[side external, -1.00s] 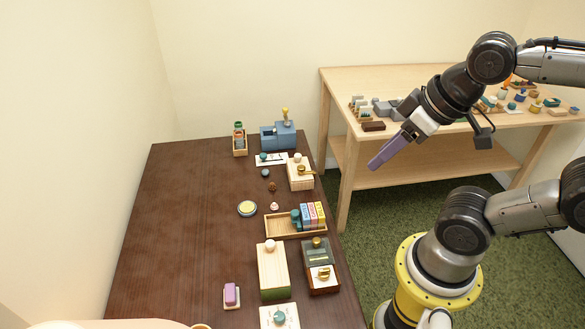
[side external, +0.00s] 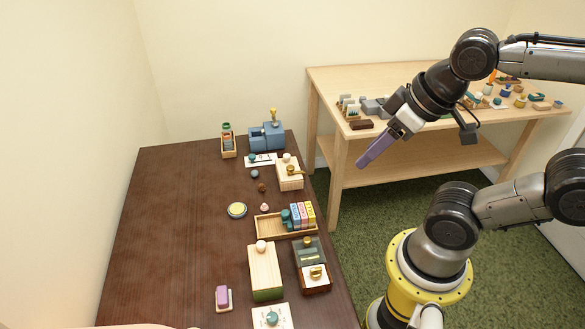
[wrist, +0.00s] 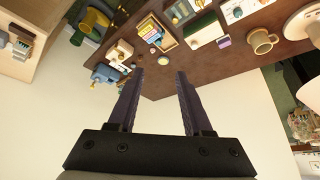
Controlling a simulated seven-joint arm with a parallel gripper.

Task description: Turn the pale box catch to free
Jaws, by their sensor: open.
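The pale box (side external: 289,180) is a small light wooden box near the back right edge of the dark table, with a round pale knob on top. Its brass catch (side external: 293,169) lies on the top; its exact setting is too small to tell. The box also appears in the wrist view (wrist: 121,50), small, up and left of the fingers. My gripper (side external: 362,163) is in the air right of the dark table, well apart from the box, with purple fingers pointing down-left. In the wrist view my gripper (wrist: 161,75) is open, with nothing between the fingers.
A blue device (side external: 267,136) stands behind the pale box. A wooden tray (side external: 266,228) with coloured blocks, a green-sided box (side external: 264,270) and a dark box with brass fittings (side external: 311,262) stand nearer. The left of the dark table (side external: 165,225) is clear. A light workbench (side external: 400,80) stands behind my arm.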

